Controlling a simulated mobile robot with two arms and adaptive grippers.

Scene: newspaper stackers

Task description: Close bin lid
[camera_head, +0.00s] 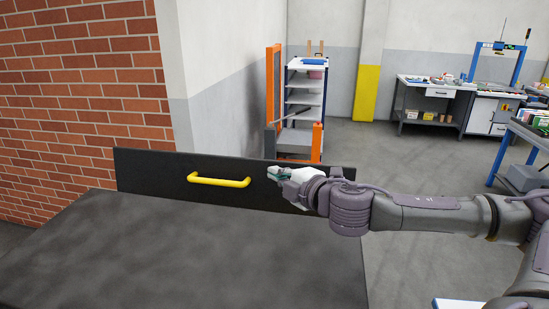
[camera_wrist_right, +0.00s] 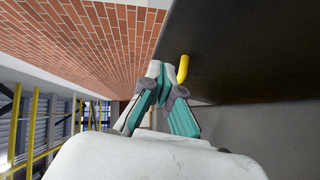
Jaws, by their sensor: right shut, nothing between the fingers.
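A dark, wide lid panel (camera_head: 150,172) with a yellow handle (camera_head: 218,181) stands up at the far edge of a dark grey flat surface (camera_head: 190,250), which seems to be part of the bin. The right gripper (camera_head: 273,173) is in front of the panel, just right of the handle. Its fingers are shut and empty. In the right wrist view the fingertips (camera_wrist_right: 160,68) are close to the yellow handle (camera_wrist_right: 183,69), beside the dark panel (camera_wrist_right: 245,45); whether they touch it I cannot tell. The left gripper is not in view.
A brick wall (camera_head: 80,100) is close on the left. Behind the panel stand a white shelf rack (camera_head: 305,84) and an orange frame (camera_head: 274,95). A workbench (camera_head: 435,86) is at the back right. The floor (camera_head: 415,165) between is open.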

